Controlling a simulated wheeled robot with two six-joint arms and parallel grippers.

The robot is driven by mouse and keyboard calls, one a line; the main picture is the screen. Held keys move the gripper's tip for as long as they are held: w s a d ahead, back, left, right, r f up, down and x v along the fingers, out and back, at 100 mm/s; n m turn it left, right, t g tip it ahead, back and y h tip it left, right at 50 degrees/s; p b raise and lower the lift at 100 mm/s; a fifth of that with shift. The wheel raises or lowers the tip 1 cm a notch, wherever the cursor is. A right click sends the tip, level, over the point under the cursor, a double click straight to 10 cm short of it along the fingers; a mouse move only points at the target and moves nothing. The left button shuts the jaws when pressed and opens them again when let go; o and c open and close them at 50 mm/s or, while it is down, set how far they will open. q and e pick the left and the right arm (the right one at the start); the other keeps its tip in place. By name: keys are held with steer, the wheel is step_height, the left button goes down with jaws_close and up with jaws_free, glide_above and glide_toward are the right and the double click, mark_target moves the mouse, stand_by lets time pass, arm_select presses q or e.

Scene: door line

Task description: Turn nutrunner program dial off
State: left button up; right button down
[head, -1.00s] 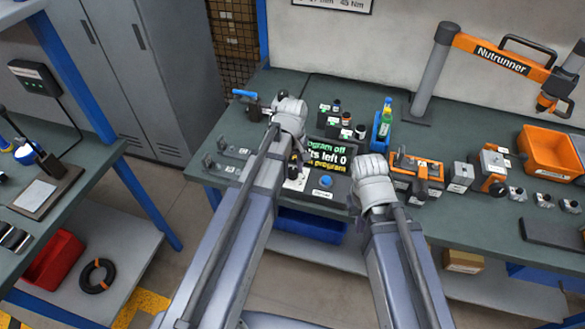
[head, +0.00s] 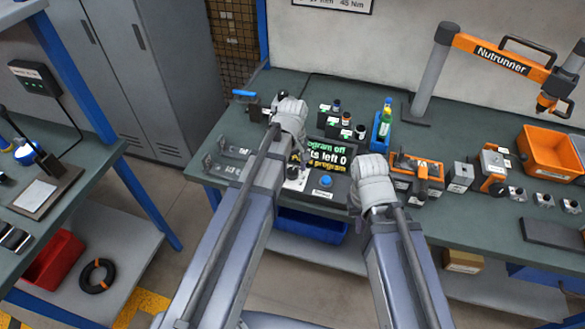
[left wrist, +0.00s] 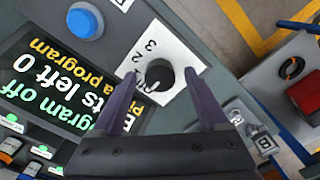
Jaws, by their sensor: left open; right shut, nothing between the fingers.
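The program dial (left wrist: 158,77) is a round black knob on a white plate with numbers 2 and 3 visible. My left gripper (left wrist: 161,74) is open, with one finger on each side of the knob; I cannot tell whether they touch it. In the head view the plate (head: 296,184) shows beneath my left gripper (head: 297,160), which hides the knob. The screen (left wrist: 50,85) beside the dial shows green "Program off", white "...ts left 0" and a yellow line ending "a program". My right gripper (head: 356,207) is shut and empty at the panel's right; its fingers are barely visible.
A blue button (left wrist: 85,21) sits on the panel near the dial; it also shows in the head view (head: 325,181). The Nutrunner arm (head: 492,58) is behind.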

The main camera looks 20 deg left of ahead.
mark_target(292, 171)
arm_select(q)
steer(key=shift+r+p, duration=3.9)
steer(key=shift+r, duration=0.05)
steer(key=shift+f, duration=0.1)
steer(key=s+d+m+y, duration=0.1)
steer(key=s+d+m, duration=0.9)
steer(key=s+m, duration=0.2)
steer(key=shift+s+d+m, duration=0.2)
steer(key=shift+s+m, duration=0.1)
steer(key=shift+s, duration=0.85)
steer(key=shift+c, duration=0.2)
